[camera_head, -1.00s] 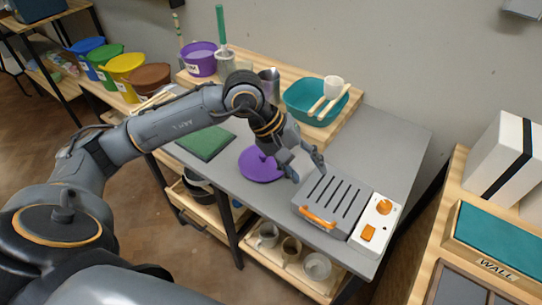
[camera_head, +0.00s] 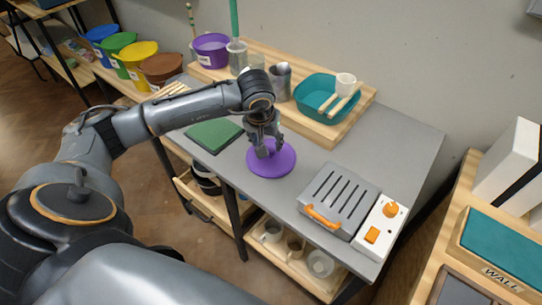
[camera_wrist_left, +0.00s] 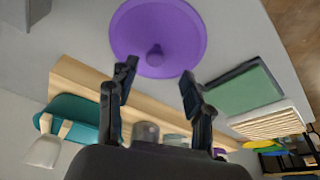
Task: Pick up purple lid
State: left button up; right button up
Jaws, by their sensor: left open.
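The purple lid (camera_head: 285,163) lies flat on the grey table. My left gripper (camera_head: 270,150) is over it in the head view and hides part of it. In the left wrist view the round lid (camera_wrist_left: 150,25) shows with a small knob (camera_wrist_left: 155,55) facing up. The fingers of my left gripper (camera_wrist_left: 157,80) are open and apart, with the knob just beyond and between the fingertips. Nothing is between the fingers. My right gripper is not in view.
A green mat (camera_head: 214,135) lies left of the lid. A grey slotted device (camera_head: 338,200) with an orange handle stands to the right. Behind, a wooden board (camera_head: 320,131) bears a teal basin (camera_head: 312,92), a purple bucket (camera_head: 211,50) and metal cups.

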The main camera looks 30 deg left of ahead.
aim_at(271, 150)
pick_arm(q)
jog(key=x, duration=0.2)
jog(key=p+x, duration=0.1)
jog(key=shift+w+d+f, duration=0.3)
jog(key=shift+f, duration=0.05)
jog(key=shift+w+a+f, duration=0.1)
jog(key=shift+w+f, duration=0.05)
jog(key=shift+f, duration=0.35)
grip_shut()
